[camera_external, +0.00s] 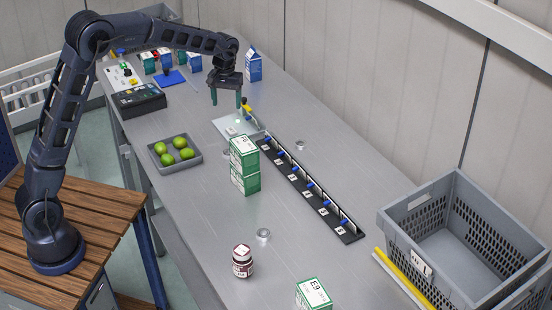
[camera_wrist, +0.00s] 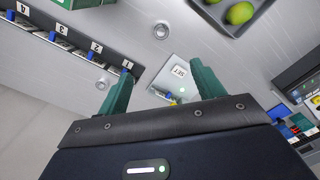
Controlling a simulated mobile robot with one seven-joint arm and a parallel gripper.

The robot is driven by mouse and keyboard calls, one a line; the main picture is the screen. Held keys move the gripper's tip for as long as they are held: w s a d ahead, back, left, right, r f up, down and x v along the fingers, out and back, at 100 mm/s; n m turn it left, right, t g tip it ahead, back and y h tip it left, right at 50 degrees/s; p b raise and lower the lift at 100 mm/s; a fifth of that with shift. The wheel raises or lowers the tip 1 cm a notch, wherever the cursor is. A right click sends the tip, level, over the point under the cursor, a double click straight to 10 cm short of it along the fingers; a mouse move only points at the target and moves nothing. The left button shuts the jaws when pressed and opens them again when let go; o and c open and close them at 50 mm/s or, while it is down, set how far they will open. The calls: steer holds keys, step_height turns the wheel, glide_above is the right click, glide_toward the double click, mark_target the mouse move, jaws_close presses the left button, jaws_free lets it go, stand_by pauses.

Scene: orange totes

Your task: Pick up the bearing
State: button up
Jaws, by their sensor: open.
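Several small metal rings that look like bearings lie on the grey table. One bearing (camera_external: 300,145) is right of the black numbered rack; it appears at the left in the wrist view (camera_wrist: 102,83). Another bearing (camera_external: 263,234) is in the front middle, near a brown jar. A third ring (camera_wrist: 161,31) lies between the rack and the lime tray, mostly hidden by green boxes in the external view. My gripper (camera_external: 226,102) is open and empty, above the far part of the table; its green fingers (camera_wrist: 160,78) point toward a pale plate.
The black rack (camera_external: 310,190) runs along the table's middle. Green boxes (camera_external: 244,165), a grey tray of limes (camera_external: 154,157) and the jar (camera_external: 242,262) stand nearby. The pale plate (camera_external: 230,126) lies below my gripper, a milk carton (camera_external: 254,65) behind. A grey crate (camera_external: 400,222) is at right.

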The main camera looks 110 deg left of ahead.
glide_above(228, 152)
steer(key=f, duration=1.6)
steer(key=shift+w+a, duration=0.1)
steer(key=shift+w, duration=0.2)
steer(key=shift+s+f, duration=0.2)
steer(key=shift+f, duration=2.3)
steer(key=c, duration=1.1)
